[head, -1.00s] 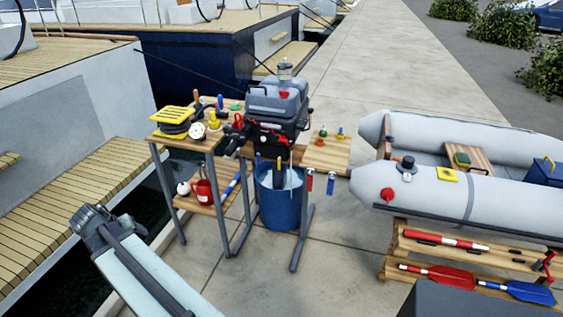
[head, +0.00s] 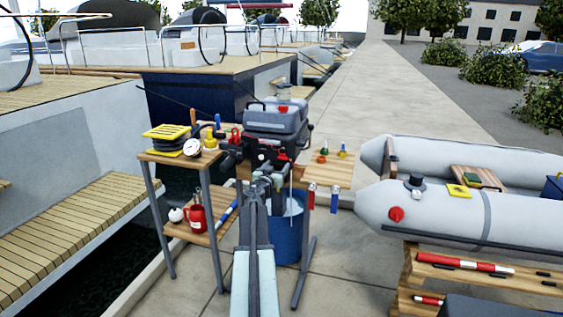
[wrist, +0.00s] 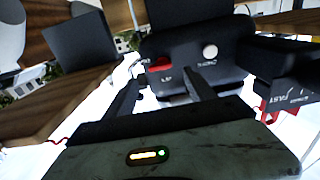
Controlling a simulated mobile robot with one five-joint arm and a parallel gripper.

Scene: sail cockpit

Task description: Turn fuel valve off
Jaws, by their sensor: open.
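The grey and black outboard motor (head: 275,119) is mounted by a wooden bench in the head view. In the wrist view a small red lever (wrist: 160,64) sits on its dark front panel; I take it for the fuel valve, though its lettering is too blurred to read. A pale round knob (wrist: 210,51) sits to its right. My gripper (wrist: 162,77) is open, its two dark fingers pointing at the panel on either side of the red lever, with nothing between them. In the head view my gripper (head: 264,178) is in front of the motor's lower part, partly hiding it.
A black control with red parts (wrist: 268,108) is close on the right in the wrist view. The left bench holds a yellow-and-black reel (head: 170,141) and gauge (head: 191,148). A blue bucket (head: 288,235) stands below the motor. An inflatable boat (head: 450,215) is at right.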

